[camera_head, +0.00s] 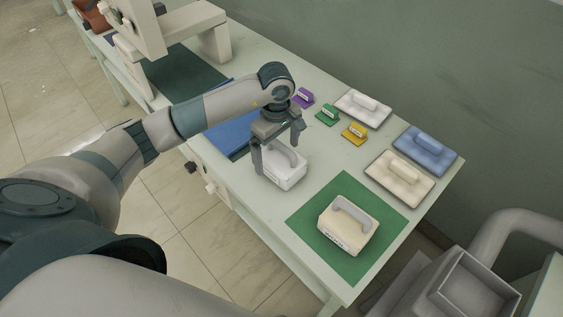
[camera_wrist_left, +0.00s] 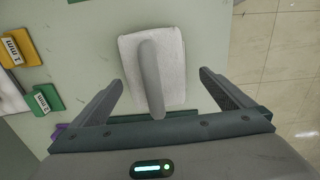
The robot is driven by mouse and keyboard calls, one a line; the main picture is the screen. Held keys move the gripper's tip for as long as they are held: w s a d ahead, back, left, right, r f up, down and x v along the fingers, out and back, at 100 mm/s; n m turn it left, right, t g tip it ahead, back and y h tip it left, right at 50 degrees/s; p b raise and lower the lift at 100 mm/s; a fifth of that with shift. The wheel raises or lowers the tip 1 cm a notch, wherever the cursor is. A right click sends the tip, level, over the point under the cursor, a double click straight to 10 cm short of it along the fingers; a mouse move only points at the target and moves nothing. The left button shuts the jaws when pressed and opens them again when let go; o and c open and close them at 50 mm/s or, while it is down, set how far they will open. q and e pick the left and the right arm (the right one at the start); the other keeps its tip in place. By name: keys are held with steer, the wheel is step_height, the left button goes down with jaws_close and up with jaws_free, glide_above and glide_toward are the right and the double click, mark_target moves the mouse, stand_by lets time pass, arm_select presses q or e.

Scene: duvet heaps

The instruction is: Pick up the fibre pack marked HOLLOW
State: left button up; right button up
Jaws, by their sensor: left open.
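A white fibre pack (camera_head: 287,178) with a grey handle and a small label on its front stands on the table; it also shows in the left wrist view (camera_wrist_left: 172,62). A cream pack (camera_head: 350,228) with a grey handle and a dark-lettered label sits on the green mat (camera_head: 304,222). Neither label is legible, so I cannot tell which reads HOLLOW. My left gripper (camera_head: 278,154) is open above the white pack; in the left wrist view (camera_wrist_left: 160,82) its fingers are apart on either side of the handle, not closed on it. My right gripper is not in view.
Purple (camera_head: 303,97), green (camera_head: 327,114) and yellow (camera_head: 355,132) marked blocks stand behind. A blue mat (camera_head: 232,132) and a sewing machine (camera_head: 200,38) are left; a grey bin (camera_head: 470,285) is lower right.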

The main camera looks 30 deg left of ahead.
mark_target(279, 155)
arm_select(q)
steer(key=shift+f+p, duration=0.3)
steer(key=shift+p, duration=0.1)
steer(key=f, duration=0.1)
steer(key=f+p, duration=0.2)
steer(key=shift+w+d+f, duration=0.1)
steer(key=shift+w+f, duration=0.2)
steer(key=shift+f, duration=0.5)
steer(key=c, duration=1.2)
steer(key=shift+r, duration=0.15)
